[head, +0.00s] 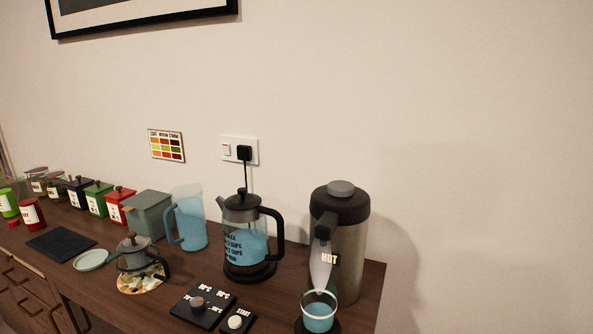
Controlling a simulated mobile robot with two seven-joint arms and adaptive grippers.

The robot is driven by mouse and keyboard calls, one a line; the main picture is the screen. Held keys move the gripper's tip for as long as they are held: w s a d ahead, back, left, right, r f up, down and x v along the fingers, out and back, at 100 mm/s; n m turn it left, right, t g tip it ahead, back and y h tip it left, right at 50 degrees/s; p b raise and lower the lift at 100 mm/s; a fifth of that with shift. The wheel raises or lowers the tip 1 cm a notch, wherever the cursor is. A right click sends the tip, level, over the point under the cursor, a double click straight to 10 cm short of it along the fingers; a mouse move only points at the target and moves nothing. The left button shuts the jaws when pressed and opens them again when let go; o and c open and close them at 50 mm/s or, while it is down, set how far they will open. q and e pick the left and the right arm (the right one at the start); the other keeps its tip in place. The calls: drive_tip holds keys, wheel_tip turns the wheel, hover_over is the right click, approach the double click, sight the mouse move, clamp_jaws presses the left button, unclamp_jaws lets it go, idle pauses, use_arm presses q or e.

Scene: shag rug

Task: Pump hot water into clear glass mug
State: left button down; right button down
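The hot water dispenser (350,255) is a tall steel cylinder with a black top, a grey round button (341,188) and a white HOT label. It stands upright near the right end of the counter. A clear glass mug (319,312) stands below its black spout (325,226), on a dark round base. Blue liquid is inside the mug. A pale shape hangs between spout and mug; I cannot tell whether it is flowing water. Neither of my grippers is in view.
A glass kettle (246,245) with blue water stands left of the dispenser, with a blue-handled pitcher (191,222) beyond. A control panel (203,306) and start button (235,322) lie in front. A small teapot (134,254) sits on a patterned mat. Several canisters line the left.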

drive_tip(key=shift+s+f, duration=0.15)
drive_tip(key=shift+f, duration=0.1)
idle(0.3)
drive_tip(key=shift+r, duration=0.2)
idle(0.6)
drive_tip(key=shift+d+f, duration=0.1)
